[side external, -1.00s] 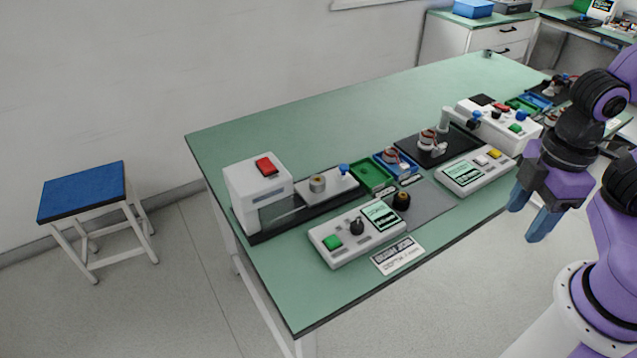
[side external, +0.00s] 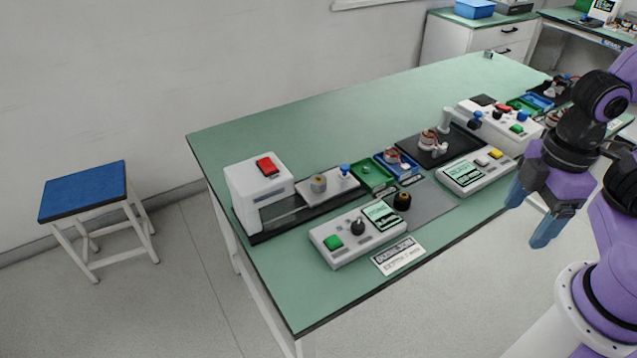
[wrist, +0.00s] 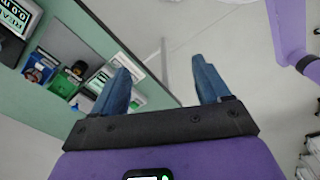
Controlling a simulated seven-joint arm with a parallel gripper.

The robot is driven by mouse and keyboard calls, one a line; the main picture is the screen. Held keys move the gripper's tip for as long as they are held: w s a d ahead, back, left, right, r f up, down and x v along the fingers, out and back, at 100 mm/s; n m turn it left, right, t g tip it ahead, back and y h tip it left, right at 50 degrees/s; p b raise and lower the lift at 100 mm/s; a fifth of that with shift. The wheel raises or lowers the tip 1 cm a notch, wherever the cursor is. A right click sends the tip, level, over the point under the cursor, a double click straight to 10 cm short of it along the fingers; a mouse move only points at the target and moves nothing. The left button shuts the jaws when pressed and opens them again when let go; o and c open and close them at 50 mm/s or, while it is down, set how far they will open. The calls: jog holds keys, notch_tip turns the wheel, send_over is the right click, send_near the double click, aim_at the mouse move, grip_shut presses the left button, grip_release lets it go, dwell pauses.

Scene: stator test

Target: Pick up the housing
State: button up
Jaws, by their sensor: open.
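My gripper (side external: 530,212) is open and empty, off the front edge of the green bench at the right. Another small grey cylinder (side external: 488,54) stands at the far back corner of the bench. My gripper is well away from both.
The green bench (side external: 290,130) is clear along its back. A control box with a green button (side external: 350,238), a green tray (side external: 372,176), a blue tray (side external: 408,172), copper-wound parts and a second control box (side external: 478,170) line its front. A blue-topped stool (side external: 82,192) stands left.

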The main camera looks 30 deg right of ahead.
jog(key=w+a+r+n, duration=0.2)
jog(key=w+a, duration=0.6)
jog(key=w, duration=0.4)
jog(key=n, duration=0.5)
send_over(319, 179)
notch_tip(319, 179, down, 18)
jog(key=shift+w+r, duration=0.15)
jog(key=shift+r, duration=0.1)
jog(key=shift+s+f, duration=0.2)
jog(key=shift+f, duration=2.4)
jog(key=shift+c, duration=0.2)
